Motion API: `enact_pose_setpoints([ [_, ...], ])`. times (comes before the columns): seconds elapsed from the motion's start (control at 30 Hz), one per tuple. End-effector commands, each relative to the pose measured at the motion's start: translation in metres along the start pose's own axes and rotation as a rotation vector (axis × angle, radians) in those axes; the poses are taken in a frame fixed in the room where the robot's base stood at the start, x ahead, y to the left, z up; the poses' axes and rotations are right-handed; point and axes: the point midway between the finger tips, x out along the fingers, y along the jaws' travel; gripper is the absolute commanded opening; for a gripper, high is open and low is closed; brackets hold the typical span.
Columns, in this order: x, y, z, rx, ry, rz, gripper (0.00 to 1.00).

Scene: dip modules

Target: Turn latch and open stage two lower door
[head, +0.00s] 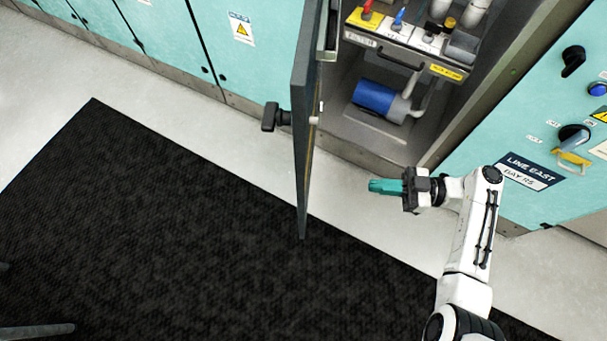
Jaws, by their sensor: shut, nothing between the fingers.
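The lower door (304,110) stands swung open, seen nearly edge-on, reaching out over the dark mat. Its black latch handle (270,117) sticks out from the door's left face. A small light latch part (315,120) shows on the right face. The compartment (350,130) behind the door is exposed. My gripper (372,186), with teal fingers, is shut and empty. It is to the right of the door, in front of the compartment's lower opening, apart from both. Which stage the door belongs to cannot be read.
Inside the compartment are a blue cylinder (375,96) with grey pipes and a drawer-like panel (410,45) with a dark handle. A control panel (560,130) with knobs is at the right. Teal cabinets (170,30) line the back left.

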Motion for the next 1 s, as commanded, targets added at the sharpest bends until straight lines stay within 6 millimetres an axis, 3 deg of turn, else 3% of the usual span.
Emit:
enact_pose_setpoints([
  [0.27, 0.029, -0.002, -0.002, 0.002, 0.0, -0.004, 0.0],
  [0.7, 0.112, -0.001, -0.002, 0.003, 0.0, -0.003, 0.0],
  [1.0, 0.138, 0.0, 0.0, 0.002, -0.001, -0.001, 0.0],
])
